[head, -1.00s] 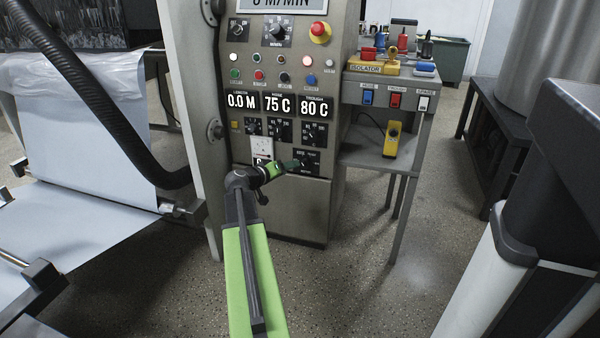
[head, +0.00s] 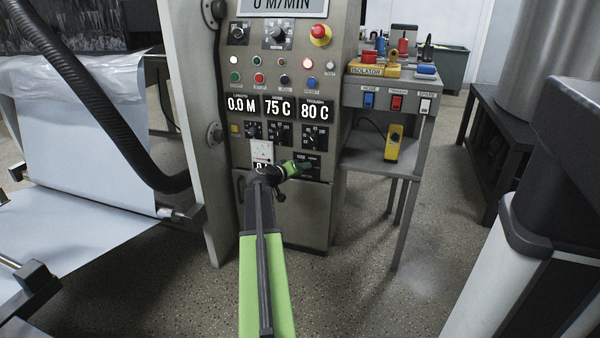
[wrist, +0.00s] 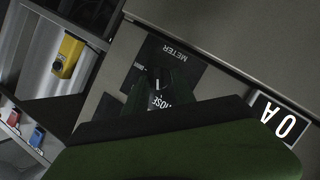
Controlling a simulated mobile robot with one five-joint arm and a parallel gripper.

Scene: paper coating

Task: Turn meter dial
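The meter dial (wrist: 155,78) is a small black knob with a white pointer line. It sits on a black plate marked METER and NOSE, seen rotated in the wrist view. In the head view its plate (head: 314,174) is low on the grey control cabinet, and my gripper hides most of the knob. My gripper (head: 304,166) is at the plate; in the wrist view its dark green fingers (wrist: 158,95) stand apart on either side of the knob. I cannot tell whether they touch it.
The cabinet (head: 310,215) carries displays (head: 277,107) reading 0.0 M, 75 C and 80 C, with other dials above. A small white-on-black display (wrist: 283,120) is beside the plate. A tool shelf (head: 370,158) stands right. A black hose (head: 110,120) and paper web are left.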

